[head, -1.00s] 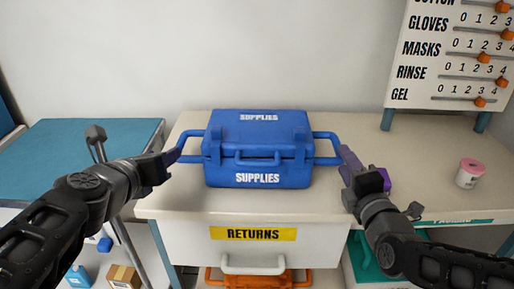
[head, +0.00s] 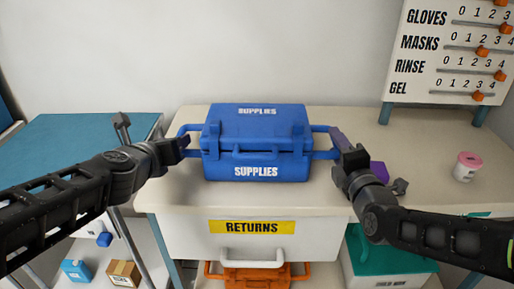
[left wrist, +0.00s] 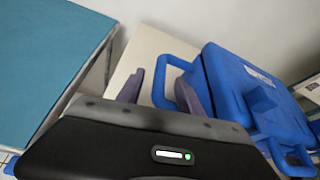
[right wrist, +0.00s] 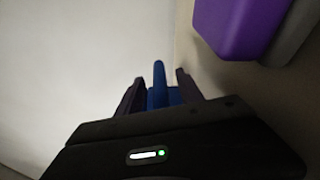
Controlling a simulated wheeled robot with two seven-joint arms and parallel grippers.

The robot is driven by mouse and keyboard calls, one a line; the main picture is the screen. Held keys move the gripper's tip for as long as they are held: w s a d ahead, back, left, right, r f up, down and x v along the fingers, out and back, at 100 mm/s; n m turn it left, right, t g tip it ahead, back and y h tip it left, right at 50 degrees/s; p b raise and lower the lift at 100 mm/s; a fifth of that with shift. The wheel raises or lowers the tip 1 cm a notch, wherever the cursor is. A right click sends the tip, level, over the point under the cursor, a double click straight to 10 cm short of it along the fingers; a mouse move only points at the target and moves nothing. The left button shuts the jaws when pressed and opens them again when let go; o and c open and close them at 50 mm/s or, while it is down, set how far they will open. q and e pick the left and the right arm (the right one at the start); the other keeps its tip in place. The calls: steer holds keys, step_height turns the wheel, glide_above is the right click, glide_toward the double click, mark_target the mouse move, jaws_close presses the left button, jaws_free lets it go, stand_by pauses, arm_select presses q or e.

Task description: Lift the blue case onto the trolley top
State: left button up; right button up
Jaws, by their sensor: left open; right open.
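The blue case (head: 257,145), lettered SUPPLIES, sits upright and closed on the cream counter (head: 180,205), with a loop handle on each side. My left gripper (head: 185,145) is at its left handle; in the left wrist view the open fingers (left wrist: 163,95) stand either side of the handle bar (left wrist: 160,82). My right gripper (head: 338,143) is at the right handle; in the right wrist view a blue handle bar (right wrist: 158,85) shows between the open fingers (right wrist: 158,92). A teal-topped trolley (head: 75,150) stands at the left, its top bare where visible.
A purple object (head: 379,171) lies just right of my right gripper. A pink-lidded tub (head: 466,167) and a slider board (head: 450,50) are farther right. Below are a RETURNS drawer (head: 250,240), an orange case (head: 225,270) and a teal-lidded box (head: 385,262).

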arm_select(q)
steer(key=shift+x, duration=2.1)
arm_select(e)
steer(key=shift+w+a, duration=0.2)
steer(key=shift+w, duration=1.15)
arm_select(q)
steer(key=shift+c, duration=0.5)
arm_select(e)
steer(key=shift+c, duration=0.5)
arm_select(q)
jaws_close()
arm_select(e)
steer(key=shift+f, duration=0.1)
jaws_close()
